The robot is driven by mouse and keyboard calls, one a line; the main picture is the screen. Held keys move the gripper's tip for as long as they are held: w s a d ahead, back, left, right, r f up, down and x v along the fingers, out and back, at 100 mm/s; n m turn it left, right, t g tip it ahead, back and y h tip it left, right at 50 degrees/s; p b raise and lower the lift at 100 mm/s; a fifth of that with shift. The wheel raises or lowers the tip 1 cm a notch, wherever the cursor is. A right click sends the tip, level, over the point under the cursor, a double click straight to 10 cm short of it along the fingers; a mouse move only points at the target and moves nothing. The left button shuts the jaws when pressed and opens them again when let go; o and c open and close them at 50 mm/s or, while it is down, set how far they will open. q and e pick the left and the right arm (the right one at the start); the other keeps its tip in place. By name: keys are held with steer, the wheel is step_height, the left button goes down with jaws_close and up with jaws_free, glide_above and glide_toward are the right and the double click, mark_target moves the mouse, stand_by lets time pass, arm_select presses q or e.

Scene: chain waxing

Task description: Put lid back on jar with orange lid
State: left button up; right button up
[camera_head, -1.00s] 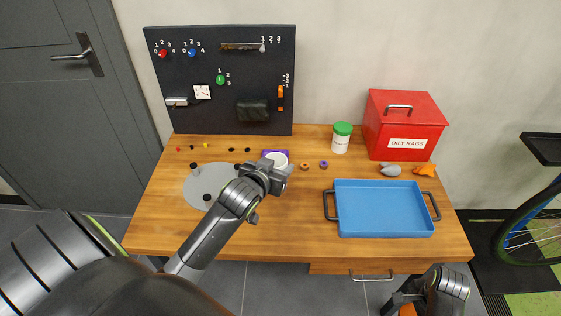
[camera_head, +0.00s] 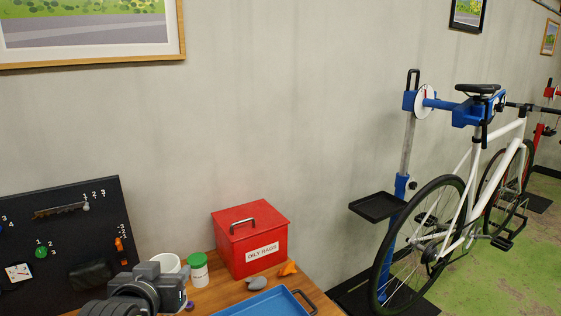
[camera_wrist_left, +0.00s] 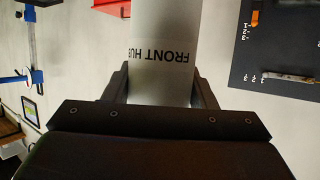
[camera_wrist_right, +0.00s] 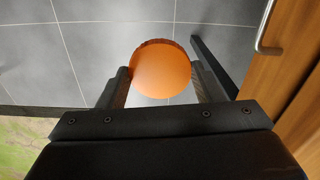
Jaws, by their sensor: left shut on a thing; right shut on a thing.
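A white jar (camera_head: 166,263) labelled FRONT HUB is held by my left gripper (camera_head: 176,284), low at the left in the head view. The jar also shows in the left wrist view (camera_wrist_left: 164,30), between the two fingers of that gripper (camera_wrist_left: 162,85). Its mouth cannot be seen clearly. An orange round lid (camera_wrist_right: 160,68) is between the fingers of my right gripper (camera_wrist_right: 160,85) in the right wrist view, above the grey tiled floor. My right gripper is out of the head view, so the lid and jar are not seen together.
A green-lidded jar (camera_head: 198,270) stands just right of the held jar. A red OILY RAGS box (camera_head: 250,238), a grey item (camera_head: 257,283), an orange item (camera_head: 288,268) and a blue tray (camera_head: 268,304) are on the bench. A bicycle (camera_head: 462,200) on a stand is at right.

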arm_select(q)
steer(key=shift+s+d+r, duration=0.3)
steer(key=shift+d+r, duration=0.05)
steer(key=shift+r, duration=0.15)
steer(key=shift+s+d+r, duration=0.25)
steer(key=shift+d+r, duration=0.1)
steer(key=shift+r, duration=0.15)
steer(key=shift+s+d+f+m+h, duration=0.1)
steer(key=shift+d+f+m+h, duration=0.1)
steer(key=shift+f+m+h, duration=0.3)
steer(key=s+d+f+m+g+h, duration=0.3)
steer(key=d+f+m+g+h, duration=0.3)
steer(key=d+f+m, duration=0.1)
steer(key=s+d+f+m+g+h, duration=0.3)
steer(key=d+f+m+g+h, duration=0.3)
steer(key=f+m, duration=0.3)
steer(key=shift+s+d+f+m+g+h, duration=0.35)
steer(key=shift+d+f, duration=0.35)
steer(key=shift+f, duration=0.8)
